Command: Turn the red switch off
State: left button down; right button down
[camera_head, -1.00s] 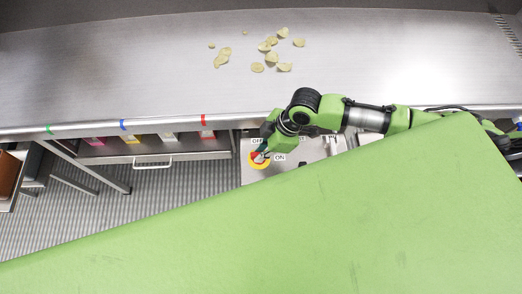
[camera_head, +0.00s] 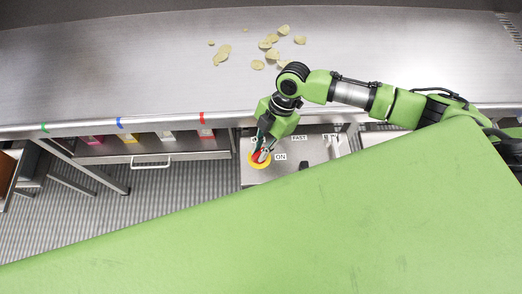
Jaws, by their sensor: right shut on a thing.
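The red switch (camera_head: 257,156) sits on a round yellow ring (camera_head: 260,165) on a grey metal control panel (camera_head: 290,172) below the table's edge. An "ON" label (camera_head: 280,157) is just right of the ring, and a "FAST" label shows above it. My right gripper (camera_head: 262,153) reaches down over the switch, with its fingers shut on it. The fingers hide part of the switch, so its exact angle is hard to tell. My left gripper is not in view.
A steel table (camera_head: 120,75) with several chips (camera_head: 270,42) runs across the back. Its front edge carries green, blue and red marks. A drawer unit with a handle (camera_head: 152,164) is left of the panel. My green body covers the lower right.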

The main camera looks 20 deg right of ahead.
jog(key=n+b, duration=0.1)
jog(key=n, duration=0.2)
jog(key=n+g+h+b, duration=0.1)
jog(key=n, duration=0.1)
jog(key=shift+w+a+n+g, duration=0.2)
jog(key=shift+n+g, duration=0.1)
jog(key=shift+n, duration=0.1)
jog(key=n+h+b, duration=0.2)
jog(key=n, duration=0.2)
jog(key=shift+n+g, duration=0.3)
jog(key=shift+g, duration=0.1)
jog(key=c, duration=2)
grip_release()
jog(key=shift+c, duration=0.2)
